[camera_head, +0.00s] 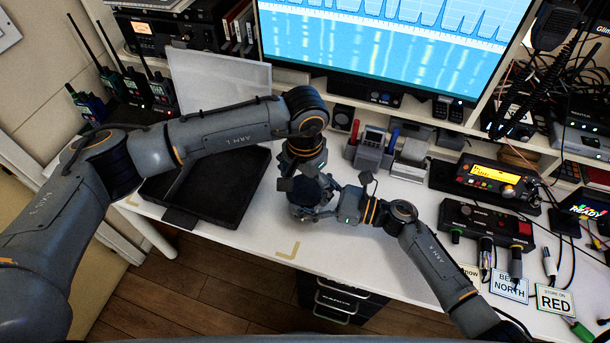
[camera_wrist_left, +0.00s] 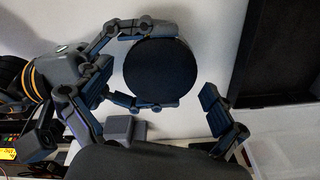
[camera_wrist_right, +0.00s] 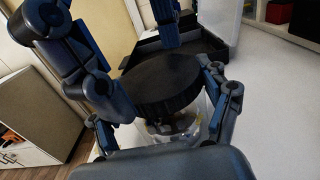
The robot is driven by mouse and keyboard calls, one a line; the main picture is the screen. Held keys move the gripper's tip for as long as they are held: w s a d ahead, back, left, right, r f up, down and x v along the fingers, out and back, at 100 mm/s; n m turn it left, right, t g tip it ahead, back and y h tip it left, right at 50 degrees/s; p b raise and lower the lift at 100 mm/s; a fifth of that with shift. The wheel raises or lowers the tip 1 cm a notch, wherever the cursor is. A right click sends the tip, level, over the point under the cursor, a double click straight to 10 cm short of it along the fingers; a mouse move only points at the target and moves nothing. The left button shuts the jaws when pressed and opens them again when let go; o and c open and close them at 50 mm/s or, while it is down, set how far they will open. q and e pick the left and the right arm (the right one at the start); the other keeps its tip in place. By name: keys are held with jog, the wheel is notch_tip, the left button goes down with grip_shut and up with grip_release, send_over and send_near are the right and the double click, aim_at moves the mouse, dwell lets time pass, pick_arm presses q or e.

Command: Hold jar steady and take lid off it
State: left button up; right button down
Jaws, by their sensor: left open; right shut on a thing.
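The jar (camera_wrist_right: 185,133) is clear with small contents inside, and shows below its wide black lid (camera_wrist_right: 160,82) in the right wrist view. The lid (camera_wrist_left: 158,72) is a dark disc seen from above in the left wrist view. The lid is on the jar. My right gripper (camera_wrist_right: 160,125) is shut on the jar from the side, below the lid. My left gripper (camera_wrist_left: 150,105) is open above the lid, its fingers spread apart and clear of the rim. In the head view, the grippers (camera_head: 312,192) hide most of the jar.
A black tray (camera_head: 222,207) lies left of the jar on the white desk (camera_head: 365,258). Small devices (camera_head: 372,148) stand behind the grippers. A red-and-black control box (camera_head: 487,222) with cables and label cards are at right. The desk's front edge is close.

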pick_arm(q)
jog(key=shift+f, duration=0.15)
jog(key=c, duration=1.2)
jog(key=n, duration=0.4)
jog(key=shift+n, duration=0.4)
jog(key=n, duration=0.5)
jog(key=shift+n, duration=0.3)
jog(key=o, duration=1.3)
